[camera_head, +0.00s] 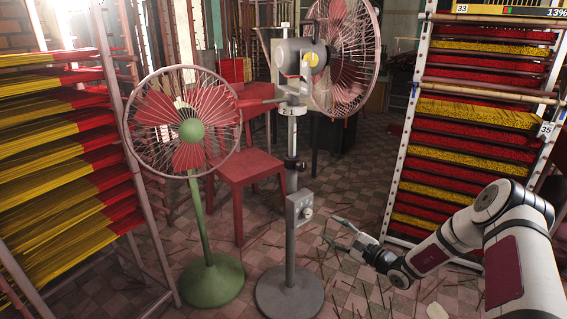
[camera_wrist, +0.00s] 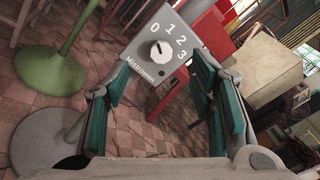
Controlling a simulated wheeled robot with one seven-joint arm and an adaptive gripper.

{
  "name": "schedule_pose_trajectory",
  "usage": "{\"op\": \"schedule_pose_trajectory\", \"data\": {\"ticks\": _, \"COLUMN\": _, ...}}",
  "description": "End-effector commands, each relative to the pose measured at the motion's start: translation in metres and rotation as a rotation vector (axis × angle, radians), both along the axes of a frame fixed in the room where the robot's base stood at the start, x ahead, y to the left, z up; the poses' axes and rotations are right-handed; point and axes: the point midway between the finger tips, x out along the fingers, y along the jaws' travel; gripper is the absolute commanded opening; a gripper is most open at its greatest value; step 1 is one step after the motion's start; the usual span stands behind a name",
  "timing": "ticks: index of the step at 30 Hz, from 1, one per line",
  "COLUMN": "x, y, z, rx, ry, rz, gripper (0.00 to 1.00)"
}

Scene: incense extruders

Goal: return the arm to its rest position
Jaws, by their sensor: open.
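My arm reaches in from the lower right of the head view. My gripper (camera_head: 340,236) is at its end, to the right of the grey fan's control box (camera_head: 300,208) and apart from it in that view. In the wrist view my gripper (camera_wrist: 168,108) is open, its two green-padded fingers spread and nothing between the pads. The control box (camera_wrist: 160,47) shows ahead, beyond the fingers. It has a dial (camera_wrist: 161,50) and the numbers 0 to 3; the dial's exact setting is hard to tell.
The grey standing fan (camera_head: 291,258) and a green fan (camera_head: 207,262) stand on the tiled floor. A red chair (camera_head: 248,170) is behind them. Incense racks (camera_head: 408,125) rise at right, close to my arm, and at left (camera_head: 130,150). Thin sticks litter the floor.

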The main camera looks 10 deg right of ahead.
Motion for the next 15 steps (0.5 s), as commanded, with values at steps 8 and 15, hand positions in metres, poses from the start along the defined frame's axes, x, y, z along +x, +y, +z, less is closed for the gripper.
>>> {"op": "schedule_pose_trajectory", "data": {"ticks": 8, "x": -0.033, "y": 0.071, "z": 0.104, "rx": -0.164, "ry": -0.086, "rz": 0.332, "gripper": 0.50}}
{"op": "schedule_pose_trajectory", "data": {"ticks": 15, "x": -0.098, "y": 0.129, "z": 0.181, "rx": -0.350, "ry": -0.123, "rz": 0.643, "gripper": 0.50}}
